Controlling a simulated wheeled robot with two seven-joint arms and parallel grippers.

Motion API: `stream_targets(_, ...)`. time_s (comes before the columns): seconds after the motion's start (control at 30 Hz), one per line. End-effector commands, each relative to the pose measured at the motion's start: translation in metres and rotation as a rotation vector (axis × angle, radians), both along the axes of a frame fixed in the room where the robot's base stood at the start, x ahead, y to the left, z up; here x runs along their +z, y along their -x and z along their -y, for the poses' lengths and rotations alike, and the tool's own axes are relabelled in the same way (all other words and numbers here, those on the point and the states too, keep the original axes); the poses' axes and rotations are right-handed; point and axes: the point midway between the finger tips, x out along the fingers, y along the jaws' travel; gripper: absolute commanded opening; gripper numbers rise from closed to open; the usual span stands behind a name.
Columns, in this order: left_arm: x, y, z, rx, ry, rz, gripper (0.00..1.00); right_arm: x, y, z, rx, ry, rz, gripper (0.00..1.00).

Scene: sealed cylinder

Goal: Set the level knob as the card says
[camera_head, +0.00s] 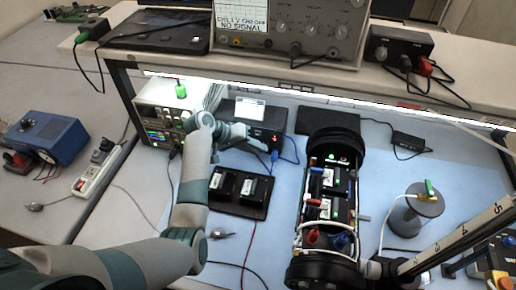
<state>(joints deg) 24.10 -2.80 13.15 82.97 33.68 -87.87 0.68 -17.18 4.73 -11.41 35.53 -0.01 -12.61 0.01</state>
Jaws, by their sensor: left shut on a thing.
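My left arm reaches in from the left, and its gripper (262,145) is at the front of a black box (272,114) with a small white panel (249,109). The gripper is shut on a small part at the box's front, which looks like the level knob. The fingers hide it, so its setting cannot be read. The white panel's text is too small to read, and I cannot tell whether it is the card. My right gripper is not in view.
A black open-sided cylinder (321,263) with wired modules lies right of the arm. A black tray (239,208) holds two dark blocks. Cables cross the blue mat.

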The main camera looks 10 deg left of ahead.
Motion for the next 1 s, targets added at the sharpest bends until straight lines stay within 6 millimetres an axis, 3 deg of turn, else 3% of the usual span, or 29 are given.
stream_targets(0.43,-0.009,-0.001,-0.006,0.001,0.31,0.003,0.0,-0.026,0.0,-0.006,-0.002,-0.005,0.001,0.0)
stream_targets(1.0,-0.007,-0.001,-0.005,0.0,0.369,0.003,0.0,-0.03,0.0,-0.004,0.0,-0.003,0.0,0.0)
